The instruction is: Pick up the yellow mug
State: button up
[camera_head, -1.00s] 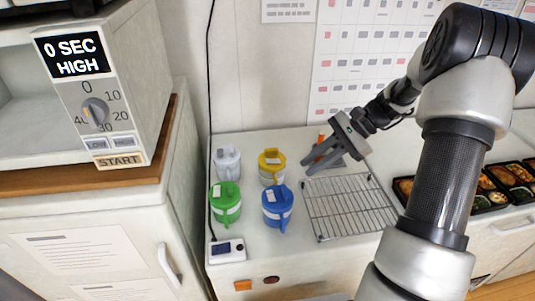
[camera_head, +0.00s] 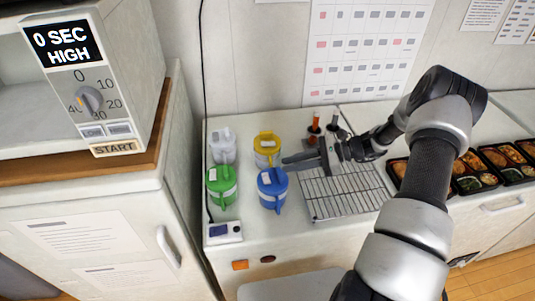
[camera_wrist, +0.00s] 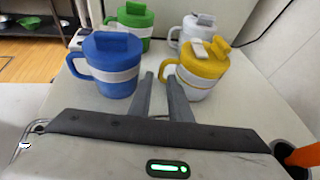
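The yellow mug (camera_head: 265,148) stands upright with its lid on, at the back of the counter's left part. In the wrist view the yellow mug (camera_wrist: 203,72) is right of centre, its handle on the left side close to my fingertips. My gripper (camera_head: 287,161) is low, just right of the yellow and blue mugs, fingers pointing left. In the wrist view my gripper (camera_wrist: 160,76) shows two fingers apart with nothing held between them. The right finger partly overlaps the yellow mug; I cannot tell whether it touches.
The blue mug (camera_head: 272,189) stands close in front of the yellow one. A green mug (camera_head: 221,185) and a white mug (camera_head: 222,146) stand to the left. A wire rack (camera_head: 345,195) lies under my gripper. A holder with an orange-handled item (camera_head: 315,122) stands behind.

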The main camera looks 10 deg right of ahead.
aim_at(271, 166)
jog(key=p+x, duration=0.1)
jog(key=x, duration=0.6)
jog(key=shift+w+f+p, duration=0.2)
jog(key=shift+w+p, duration=0.05)
jog(key=shift+p, duration=0.05)
grip_shut()
jog(key=shift+r, duration=0.1)
